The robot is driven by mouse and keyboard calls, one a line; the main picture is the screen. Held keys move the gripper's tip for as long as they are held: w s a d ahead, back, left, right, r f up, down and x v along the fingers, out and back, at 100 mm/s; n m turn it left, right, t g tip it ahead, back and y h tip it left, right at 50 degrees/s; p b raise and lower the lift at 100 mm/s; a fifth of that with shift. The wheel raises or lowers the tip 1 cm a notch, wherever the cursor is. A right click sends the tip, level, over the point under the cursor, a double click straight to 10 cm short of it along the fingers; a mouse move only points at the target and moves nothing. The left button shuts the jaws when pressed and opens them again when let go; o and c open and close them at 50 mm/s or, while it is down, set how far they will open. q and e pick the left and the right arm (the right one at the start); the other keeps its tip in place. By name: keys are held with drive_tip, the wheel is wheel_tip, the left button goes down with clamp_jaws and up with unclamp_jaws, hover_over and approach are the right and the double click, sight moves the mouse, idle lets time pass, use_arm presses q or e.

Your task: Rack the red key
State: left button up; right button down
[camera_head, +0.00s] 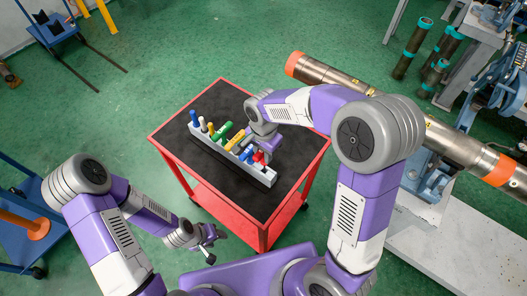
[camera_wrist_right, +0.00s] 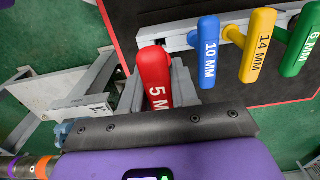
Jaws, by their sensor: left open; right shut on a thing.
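The red key (camera_wrist_right: 154,75), marked with a 5, sits between the grey fingers of my right gripper (camera_wrist_right: 158,85) in the right wrist view. In the head view the red key (camera_head: 259,157) shows just below my right gripper (camera_head: 262,142), over the near right part of the grey rack (camera_head: 262,176). The gripper is shut on it. The key's lower end is hidden, so I cannot tell whether it touches the rack. My left gripper (camera_head: 208,243) is open and empty, off the cart's near left side.
The rack stands on a red cart with a black top (camera_head: 212,98). It holds blue (camera_wrist_right: 208,45), yellow (camera_wrist_right: 258,45) and green (camera_wrist_right: 301,50) keys near the red one, and more towards its far left end. A large pipe (camera_head: 440,140) in a vise lies to the right.

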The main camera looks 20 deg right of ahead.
sight(263, 162)
drive_tip(key=shift+f+b, duration=2.3)
drive_tip(key=shift+f, duration=0.8)
idle(1.8)
drive_tip(key=c, duration=0.8)
unclamp_jaws()
wheel_tip(263, 162, up, 8)
drive_tip(key=shift+f+p, duration=0.2)
drive_tip(key=shift+p, duration=0.7)
